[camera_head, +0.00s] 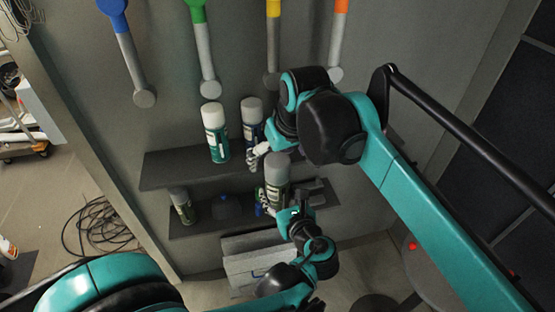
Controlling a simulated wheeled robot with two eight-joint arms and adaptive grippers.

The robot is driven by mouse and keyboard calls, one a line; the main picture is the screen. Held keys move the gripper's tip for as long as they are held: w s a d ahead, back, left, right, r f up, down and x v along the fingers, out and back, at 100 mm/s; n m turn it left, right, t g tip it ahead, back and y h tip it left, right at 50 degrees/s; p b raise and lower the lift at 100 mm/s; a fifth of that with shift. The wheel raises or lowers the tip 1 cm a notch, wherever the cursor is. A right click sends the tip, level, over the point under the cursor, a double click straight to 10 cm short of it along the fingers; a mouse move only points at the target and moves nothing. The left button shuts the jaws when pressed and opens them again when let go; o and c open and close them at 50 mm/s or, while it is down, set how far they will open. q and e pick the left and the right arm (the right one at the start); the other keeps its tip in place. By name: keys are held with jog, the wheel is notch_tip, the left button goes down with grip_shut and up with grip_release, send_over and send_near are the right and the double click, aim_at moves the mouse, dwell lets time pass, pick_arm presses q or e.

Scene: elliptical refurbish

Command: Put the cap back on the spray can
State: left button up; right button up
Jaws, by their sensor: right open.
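A grey spray can (277,172) with a dark label stands upright in front of the shelves, right of centre. My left gripper (268,203) is at its lower part, with its fingers closed around the can; the arm rises from below. My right gripper (259,153) is open, close to the left of the can's top and in front of the upper shelf. I cannot make out a separate cap. The can's top is plain grey, and I cannot tell whether this is a cap.
A white-and-green can (215,132) and a white-and-blue can (252,118) stand on the upper shelf (165,172). The lower shelf holds another can (182,206) and a dark bottle (226,207). A grey box (252,268) sits below. Coloured-handled tools (206,58) hang above.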

jog(key=shift+v, duration=2.25)
